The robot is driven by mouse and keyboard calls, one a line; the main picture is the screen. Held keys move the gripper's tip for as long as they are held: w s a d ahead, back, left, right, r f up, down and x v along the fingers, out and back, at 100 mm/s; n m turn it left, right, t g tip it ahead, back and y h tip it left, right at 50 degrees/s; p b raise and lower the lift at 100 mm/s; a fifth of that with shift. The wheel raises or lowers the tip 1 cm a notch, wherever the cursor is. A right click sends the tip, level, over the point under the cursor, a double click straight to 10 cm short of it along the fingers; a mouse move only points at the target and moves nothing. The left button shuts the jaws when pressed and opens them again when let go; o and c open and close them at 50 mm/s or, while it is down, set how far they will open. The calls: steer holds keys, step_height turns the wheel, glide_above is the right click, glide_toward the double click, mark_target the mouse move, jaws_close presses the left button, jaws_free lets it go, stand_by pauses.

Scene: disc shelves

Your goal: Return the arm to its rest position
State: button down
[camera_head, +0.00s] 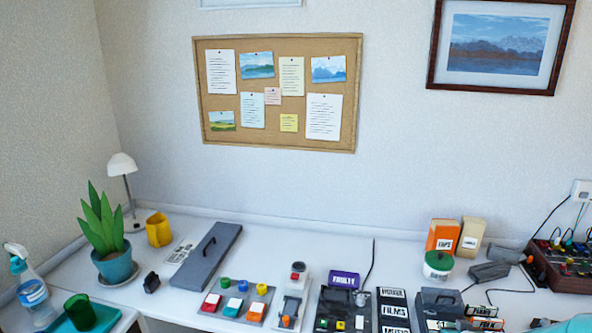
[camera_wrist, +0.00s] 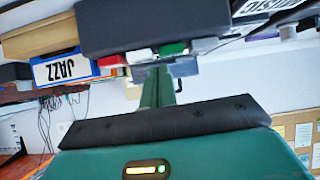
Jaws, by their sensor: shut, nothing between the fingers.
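My gripper (camera_wrist: 158,88) shows in the wrist view as a green body with a black bar across it and narrow green fingers. The fingers are shut and empty, pointing toward a dark grey box and small red, white and green pieces beyond them. I cannot tell whether they touch anything. In the head view, I cannot make out the gripper.
The head view shows a crowded white desk with a potted plant (camera_head: 106,236), grey handled slab (camera_head: 207,256), button panel (camera_head: 234,303) and cable box (camera_head: 563,268).

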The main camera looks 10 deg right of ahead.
steer(key=s+a+r+n+g, duration=0.2)
steer(key=a+r, duration=0.7)
steer(key=a, duration=0.1)
steer(key=s+a+r+n+g, duration=0.1)
steer(key=s+a+r+g, duration=0.15)
steer(key=a+r, duration=0.7)
steer(key=s+a+r+y, duration=0.1)
steer(key=s+a+r, duration=0.4)
steer(key=s+a, duration=0.2)
steer(key=s+a+r+y, duration=0.2)
steer(key=s+a+r, duration=0.3)
steer(key=s+a, duration=0.3)
steer(key=s+g, duration=0.1)
steer(key=s, duration=0.2)
steer(key=shift+s+a, duration=0.15)
steer(key=shift+s, duration=0.05)
